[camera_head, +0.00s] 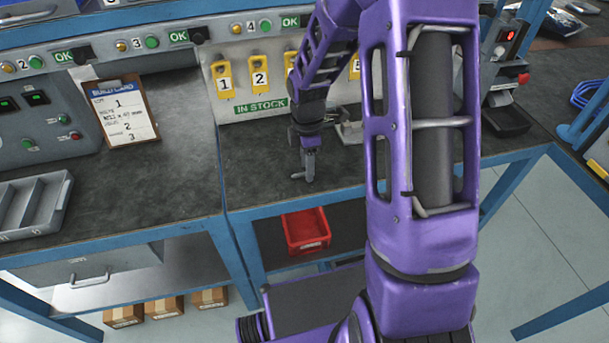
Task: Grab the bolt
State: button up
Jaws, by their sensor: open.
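My gripper (308,176) is at the end of my purple arm, pointing down over the dark bench top (255,180), near its front edge. It is open, and its fingers look small and are seen nearly edge-on. I cannot make out a bolt in this view. A small grey metal piece (347,132) is on the bench just right of my gripper, partly hidden by my arm; I cannot tell what it is. My arm's large purple link covers much of the bench to the right.
A grey divided tray (62,205) sits at the left. A build card (124,115) leans against the control panel. Yellow numbered tags (224,85) hang on the back panel. A red bin (306,230) sits on the shelf below. Bench left of my gripper is clear.

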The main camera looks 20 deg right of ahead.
jog(key=shift+f, duration=0.35)
grip_shut()
jog(key=shift+r, duration=0.1)
